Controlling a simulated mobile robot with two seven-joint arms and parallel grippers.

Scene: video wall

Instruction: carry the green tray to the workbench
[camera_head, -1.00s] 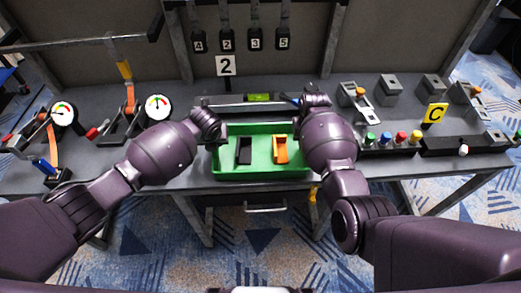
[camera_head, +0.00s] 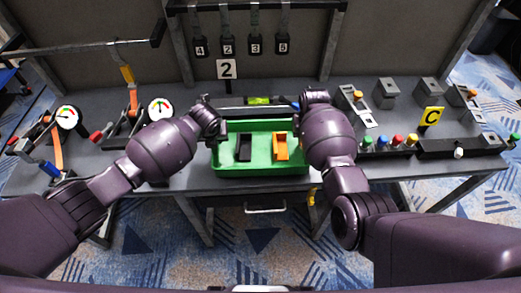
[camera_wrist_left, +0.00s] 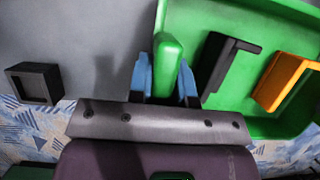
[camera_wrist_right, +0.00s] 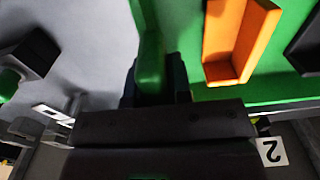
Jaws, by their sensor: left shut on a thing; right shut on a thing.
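The green tray (camera_head: 260,170) is over the front part of the workbench (camera_head: 186,178), its near side by the bench's front edge. I cannot tell whether it touches the top. It holds a black piece (camera_head: 244,147) and an orange piece (camera_head: 281,146). My left gripper (camera_wrist_left: 164,78) is shut on the tray's left wall, its blue fingers on both sides of it. My right gripper (camera_wrist_right: 155,80) is shut on the opposite wall. In the head view my wrists hide the fingers.
A bar with a green level (camera_head: 259,100) lies behind the tray, near the sign "2" (camera_head: 227,69). Gauges (camera_head: 160,108) and clamps stand to the left. Coloured knobs (camera_head: 397,140), grey blocks (camera_head: 386,94) and the yellow "C" sign (camera_head: 431,117) stand to the right.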

